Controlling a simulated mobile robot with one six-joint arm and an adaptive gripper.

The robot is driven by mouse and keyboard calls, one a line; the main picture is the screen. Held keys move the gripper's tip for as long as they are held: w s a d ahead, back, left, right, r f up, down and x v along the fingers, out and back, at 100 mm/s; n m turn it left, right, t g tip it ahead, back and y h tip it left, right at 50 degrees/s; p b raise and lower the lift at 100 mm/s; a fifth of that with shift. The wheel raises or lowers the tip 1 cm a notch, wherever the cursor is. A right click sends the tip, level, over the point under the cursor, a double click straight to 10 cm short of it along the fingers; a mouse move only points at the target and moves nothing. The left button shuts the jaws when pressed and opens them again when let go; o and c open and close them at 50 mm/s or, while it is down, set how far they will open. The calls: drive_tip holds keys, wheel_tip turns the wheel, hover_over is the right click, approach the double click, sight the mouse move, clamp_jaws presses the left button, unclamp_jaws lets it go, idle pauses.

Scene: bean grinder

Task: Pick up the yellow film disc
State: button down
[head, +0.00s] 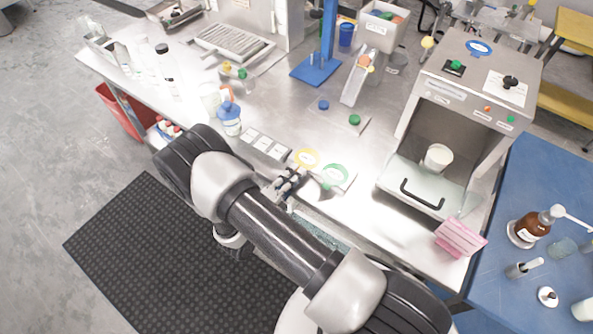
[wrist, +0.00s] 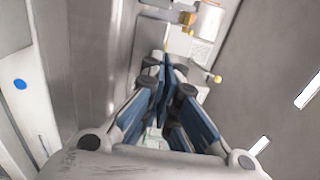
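The yellow film disc (head: 307,158), a yellow ring with a pale centre, lies on the steel bench near its front edge in the head view. A green disc (head: 335,173) of the same kind lies just right of it. My gripper (head: 287,183) is at the bench's front edge, a little nearer and left of the yellow disc. In the wrist view my gripper (wrist: 168,72) has its blue-padded fingers drawn together, with nothing seen between them. I cannot make out the yellow disc in the wrist view. Part of the bench front is hidden by my arm.
A grey open-front machine (head: 465,85) with a white cup (head: 437,158) and a blue disc (head: 479,48) on top stands at right. A labelled strip (head: 265,144) and a blue-lidded jar (head: 230,118) are left of the discs. A pink rack (head: 460,238) is at the right front.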

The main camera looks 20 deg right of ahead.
idle(0.3)
wheel_tip(320, 180, up, 3)
drive_tip(key=shift+f+p, duration=0.1)
drive_tip(key=shift+p, duration=0.95)
drive_tip(key=shift+f, duration=0.15)
drive_tip(key=s+a+r+p, duration=0.3)
drive_tip(key=s+a+r, duration=0.2)
drive_tip(key=s+a, duration=0.3)
drive_tip(key=a, duration=0.3)
drive_tip(key=shift+a, duration=0.15)
drive_tip(key=shift+s, duration=0.1)
